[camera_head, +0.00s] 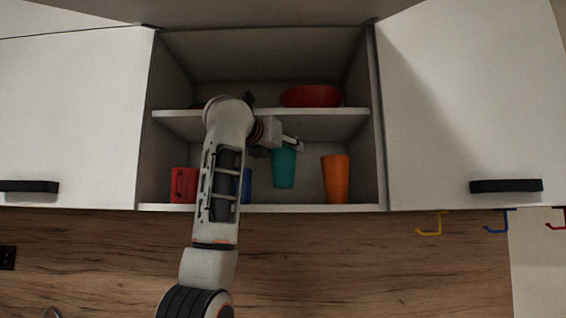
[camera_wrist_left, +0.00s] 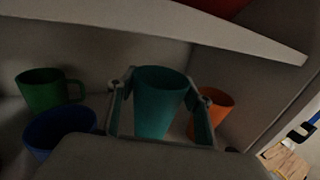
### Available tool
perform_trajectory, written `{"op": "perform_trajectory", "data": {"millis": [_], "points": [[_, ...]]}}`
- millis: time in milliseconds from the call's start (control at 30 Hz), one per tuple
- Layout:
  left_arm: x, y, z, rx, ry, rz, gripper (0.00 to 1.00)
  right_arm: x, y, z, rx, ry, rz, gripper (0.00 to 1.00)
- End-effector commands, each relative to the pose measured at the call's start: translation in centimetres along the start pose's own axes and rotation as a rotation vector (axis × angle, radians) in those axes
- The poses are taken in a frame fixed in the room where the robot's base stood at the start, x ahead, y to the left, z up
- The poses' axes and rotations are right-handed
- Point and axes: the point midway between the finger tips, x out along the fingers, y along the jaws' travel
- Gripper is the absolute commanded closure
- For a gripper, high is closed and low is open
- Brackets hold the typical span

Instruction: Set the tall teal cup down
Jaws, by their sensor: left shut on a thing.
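The tall teal cup (camera_head: 284,168) is upright inside the open wall cabinet, between the blue cup and the orange cup. Its bottom appears above the level of the lower shelf's front edge. My left gripper (camera_head: 290,146) is shut on the teal cup near its rim. In the left wrist view the cup (camera_wrist_left: 159,100) stands between the two fingers of the gripper (camera_wrist_left: 160,108). The cup's lower part is hidden there by the gripper body. My right gripper is not in view.
On the lower shelf (camera_head: 310,207) are a red mug (camera_head: 183,185), a blue cup (camera_head: 246,186) mostly behind my arm, and an orange cup (camera_head: 335,179). A green mug (camera_wrist_left: 44,90) shows in the wrist view. A red bowl (camera_head: 311,96) sits on the upper shelf (camera_head: 335,113).

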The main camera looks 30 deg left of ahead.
Motion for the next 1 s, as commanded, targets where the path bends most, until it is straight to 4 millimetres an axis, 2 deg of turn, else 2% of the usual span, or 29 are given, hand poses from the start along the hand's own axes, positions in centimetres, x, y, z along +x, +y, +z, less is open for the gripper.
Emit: {"op": "perform_trajectory", "data": {"millis": [167, 367, 867, 900, 933, 1000], "points": [[0.0, 0.0, -1.2, 0.0, 0.0, 0.0, 0.73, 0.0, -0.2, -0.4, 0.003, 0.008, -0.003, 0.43], [0.1, -0.1, -3.8, -0.002, 0.001, -0.002, 0.73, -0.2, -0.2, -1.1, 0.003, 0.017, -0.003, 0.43], [0.3, 0.1, -4.6, 0.0, -0.001, 0.001, 0.73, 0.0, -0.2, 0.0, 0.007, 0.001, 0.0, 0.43], [0.3, 0.1, -4.5, 0.0, -0.001, 0.0, 0.42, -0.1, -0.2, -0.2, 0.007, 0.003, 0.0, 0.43], [0.3, 0.1, -4.5, 0.0, -0.001, 0.0, 0.34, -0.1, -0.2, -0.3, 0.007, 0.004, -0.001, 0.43], [0.3, 0.1, -4.5, 0.0, -0.001, 0.0, 0.33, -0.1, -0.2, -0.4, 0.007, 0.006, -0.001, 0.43]]}}
